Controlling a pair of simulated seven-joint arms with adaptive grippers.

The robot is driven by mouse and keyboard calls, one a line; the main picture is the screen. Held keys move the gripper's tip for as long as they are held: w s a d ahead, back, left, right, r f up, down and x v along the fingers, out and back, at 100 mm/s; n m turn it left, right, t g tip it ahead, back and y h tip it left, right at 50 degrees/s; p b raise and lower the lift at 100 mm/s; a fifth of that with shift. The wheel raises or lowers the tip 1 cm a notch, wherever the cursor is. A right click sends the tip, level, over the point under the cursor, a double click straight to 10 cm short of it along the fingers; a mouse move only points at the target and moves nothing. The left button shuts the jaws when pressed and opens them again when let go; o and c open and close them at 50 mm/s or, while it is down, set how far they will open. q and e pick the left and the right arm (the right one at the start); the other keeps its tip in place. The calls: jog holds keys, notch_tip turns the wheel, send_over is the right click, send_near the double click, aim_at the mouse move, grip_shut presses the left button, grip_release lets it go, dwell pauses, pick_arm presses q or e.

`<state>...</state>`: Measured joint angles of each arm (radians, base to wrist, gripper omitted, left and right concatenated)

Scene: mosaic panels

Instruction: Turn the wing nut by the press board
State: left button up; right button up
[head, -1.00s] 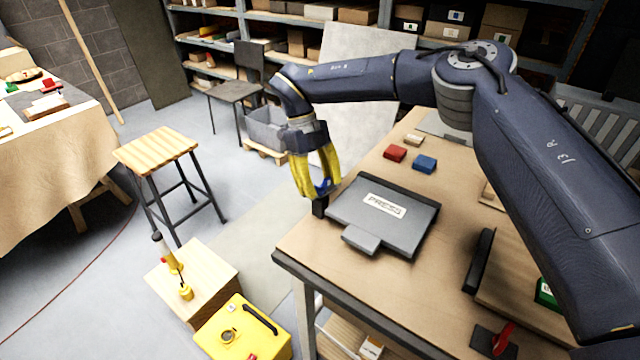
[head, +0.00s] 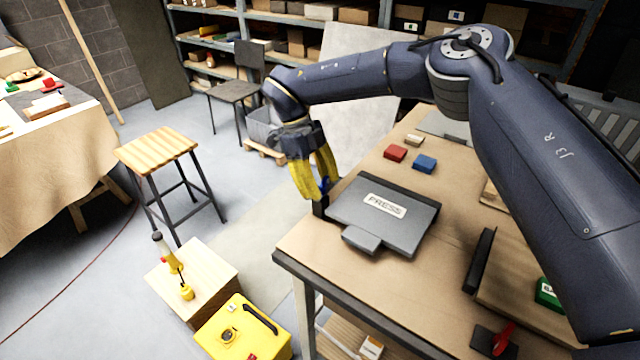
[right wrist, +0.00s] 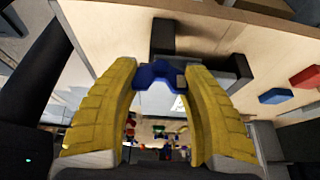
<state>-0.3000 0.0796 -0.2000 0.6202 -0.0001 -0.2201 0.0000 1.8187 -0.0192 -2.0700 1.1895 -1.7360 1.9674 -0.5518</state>
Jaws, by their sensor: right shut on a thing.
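The blue wing nut (head: 323,187) sits on a dark post at the left side of the grey press board (head: 408,225), at the edge of the bench. The board lies flat and has a white label reading PRESS. My right gripper (head: 320,193) has yellow fingers pointing down and is shut on the wing nut. In the right wrist view the wing nut (right wrist: 157,74) lies between the two fingertips, touching both. The fingers partly cover it in the head view. My left gripper is not in view.
A red block (head: 395,153) and a blue block (head: 425,164) lie behind the board on the bench (head: 310,245). A red-handled part (head: 503,340) is near the front right. A wooden stool (head: 155,150) and a yellow box (head: 230,345) stand on the floor at left.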

jog(key=shift+s+f, duration=0.15)
jog(key=shift+f, duration=0.05)
jog(key=o, duration=1.4)
jog(key=shift+d+r, duration=0.1)
jog(key=shift+r, duration=0.1)
jog(key=v, duration=1.2)
